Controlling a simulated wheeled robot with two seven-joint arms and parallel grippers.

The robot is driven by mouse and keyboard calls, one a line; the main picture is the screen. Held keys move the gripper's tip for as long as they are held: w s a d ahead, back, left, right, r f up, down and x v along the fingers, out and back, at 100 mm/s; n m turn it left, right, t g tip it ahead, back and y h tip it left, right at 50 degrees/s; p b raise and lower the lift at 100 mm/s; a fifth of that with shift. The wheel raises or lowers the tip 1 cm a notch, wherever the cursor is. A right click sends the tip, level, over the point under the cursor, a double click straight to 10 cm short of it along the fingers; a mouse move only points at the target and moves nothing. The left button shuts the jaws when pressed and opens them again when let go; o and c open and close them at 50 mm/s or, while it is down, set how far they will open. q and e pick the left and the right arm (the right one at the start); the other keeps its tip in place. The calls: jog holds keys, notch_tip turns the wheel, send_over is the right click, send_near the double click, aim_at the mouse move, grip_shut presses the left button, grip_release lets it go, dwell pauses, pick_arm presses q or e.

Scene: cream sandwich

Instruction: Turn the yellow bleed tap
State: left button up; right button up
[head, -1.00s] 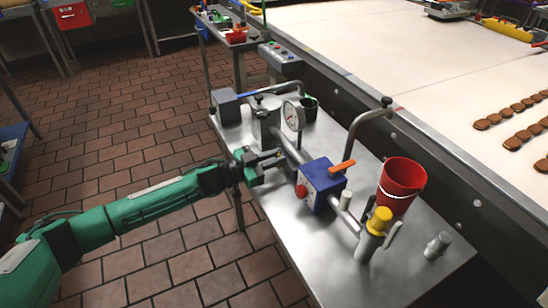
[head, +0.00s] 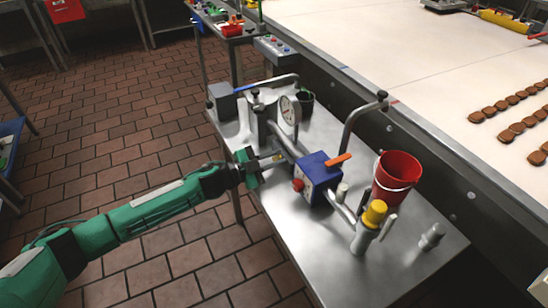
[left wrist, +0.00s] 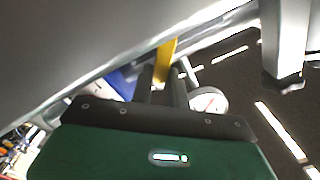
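My left gripper (head: 264,161) reaches in from the left, over the near-left edge of the steel bench. A small yellow part, which looks like the bleed tap (left wrist: 165,60), shows between its two fingers in the left wrist view. The fingers (left wrist: 162,88) stand apart; I cannot tell whether they touch it. In the head view this part is tiny and mostly hidden by the fingertips, beside the pipe. A larger yellow cap (head: 375,212) tops an upright metal cylinder at the bench's front right. My right gripper is not in view.
On the bench (head: 290,225) stand a blue box (head: 318,178) with a red knob and orange lever, a round gauge (head: 290,110), a red bucket (head: 397,177) and bent pipes. A broad white belt (head: 400,50) lies behind. Brick floor is clear at left.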

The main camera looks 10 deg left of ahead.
pick_arm(q)
jog(key=o, duration=0.4)
jog(key=shift+o, duration=0.2)
